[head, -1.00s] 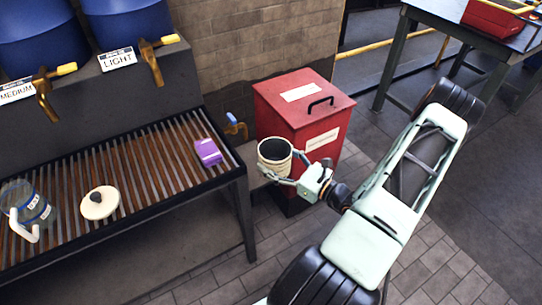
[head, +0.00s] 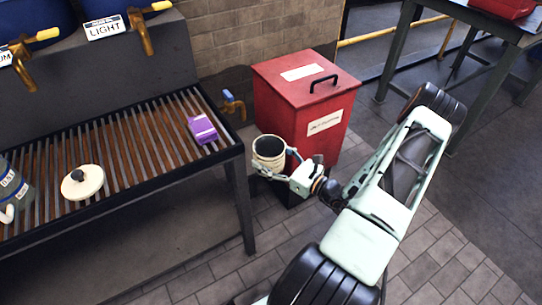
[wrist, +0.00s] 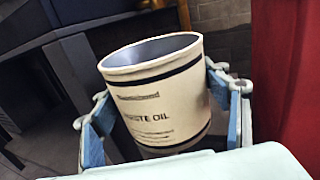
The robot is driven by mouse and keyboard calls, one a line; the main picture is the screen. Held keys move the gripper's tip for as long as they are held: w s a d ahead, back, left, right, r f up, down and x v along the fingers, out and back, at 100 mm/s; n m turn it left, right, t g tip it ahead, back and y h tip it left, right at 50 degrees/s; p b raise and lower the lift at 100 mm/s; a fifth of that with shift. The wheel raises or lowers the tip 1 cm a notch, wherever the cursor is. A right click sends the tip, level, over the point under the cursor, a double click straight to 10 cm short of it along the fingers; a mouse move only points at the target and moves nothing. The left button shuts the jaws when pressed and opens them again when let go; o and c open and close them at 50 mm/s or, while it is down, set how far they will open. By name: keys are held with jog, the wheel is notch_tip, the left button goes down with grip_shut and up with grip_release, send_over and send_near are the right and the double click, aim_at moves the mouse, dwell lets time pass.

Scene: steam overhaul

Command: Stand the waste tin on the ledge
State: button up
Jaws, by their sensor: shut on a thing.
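The waste tin (head: 269,150) is a cream, open-topped can with dark bands. It also shows in the wrist view (wrist: 158,105) with "WASTE OIL" lettering, and looks empty inside as far as I see. My gripper (head: 272,165) is shut on the tin, with blue-padded fingers on either side of it in the wrist view. The tin is about upright in the head view, between the grate table's right end and the red bin. The ledge is not clearly visible; the tin and gripper cover part of that spot, and I cannot tell whether the tin touches anything below.
The red lidded bin (head: 302,105) stands close beside the tin. A brass tap with a blue handle (head: 232,105) sticks out from the wall just behind. The slatted table (head: 135,140) holds a purple box (head: 203,129), a white lid (head: 82,183) and a jug. Floor at front is clear.

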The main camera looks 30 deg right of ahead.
jog(key=f+b, duration=0.1)
jog(key=w+f+b, duration=0.1)
jog(key=f, duration=0.1)
jog(key=f+b, duration=0.2)
jog(key=shift+w+f, duration=0.2)
jog(key=shift+w, duration=0.05)
jog(key=shift+w+a+f+b, duration=0.2)
jog(key=shift+w+b, duration=0.7)
jog(key=shift+w, duration=1.6)
jog(key=shift+w+f+b, duration=0.3)
jog(key=shift+w+b, duration=0.55)
jog(key=shift+w, duration=1.7)
jog(key=shift+w+a+f+b, duration=0.2)
jog(key=shift+w+b, duration=0.7)
jog(key=shift+w, duration=1.6)
jog(key=shift+d, duration=0.1)
jog(key=shift+f+b, duration=0.4)
jog(key=shift+f, duration=0.25)
jog(key=o, duration=1.4)
